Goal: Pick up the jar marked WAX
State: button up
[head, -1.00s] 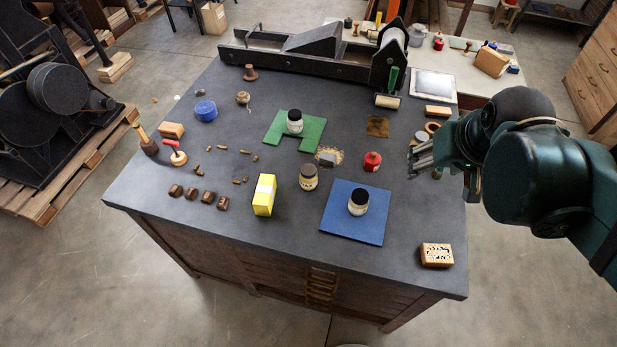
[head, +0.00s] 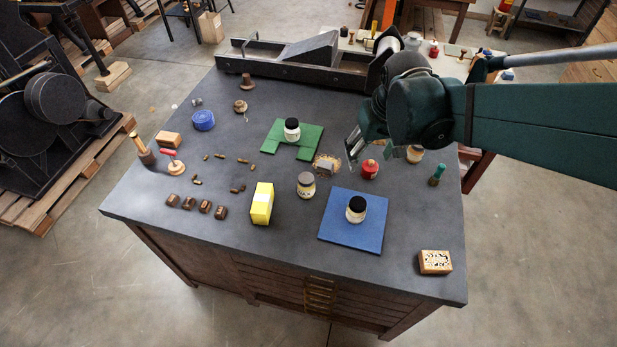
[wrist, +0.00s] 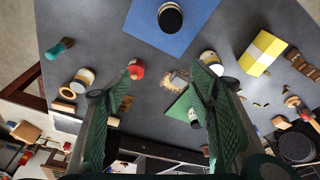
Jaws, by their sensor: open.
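A black-lidded jar (head: 356,210) stands on a blue mat (head: 340,240), and another (head: 292,131) on a green mat (head: 270,142). A further pale jar (head: 415,154) stands at right, partly under my arm; it shows in the wrist view (wrist: 82,80). My gripper (head: 354,148) is open and empty above the bench, behind and right of the grey-lidded jar.
A red pot (head: 370,170) and a small stone on crumbs (head: 327,163) lie near my gripper. A yellow box (head: 262,203) stands left of the grey-lidded jar. A green-handled tool (head: 437,175) and carved block (head: 435,262) are at right.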

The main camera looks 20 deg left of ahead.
aim_at(305, 178)
jog(key=a+f+n, duration=0.1)
jog(key=a+f, duration=0.3)
jog(key=a, duration=0.1)
jog(key=w+a+f+n+g, duration=0.1)
jog(key=a+f, duration=0.4)
jog(key=a, duration=0.1)
jog(key=w+a+f+n+g, duration=0.1)
jog(key=a+f, duration=0.4)
jog(key=a, duration=0.1)
jog(key=shift+a+h, duration=0.25)
jog(key=shift+h, duration=0.15)
jog(key=shift+a+f+g, duration=0.3)
jog(key=shift+a+f, duration=0.2)
jog(key=shift+f, duration=1.3)
jog(key=shift+f, duration=0.1)
jog(key=shift+w+d+f, duration=0.1)
jog(key=shift+w+f, duration=0.05)
jog(key=shift+f, duration=2.35)
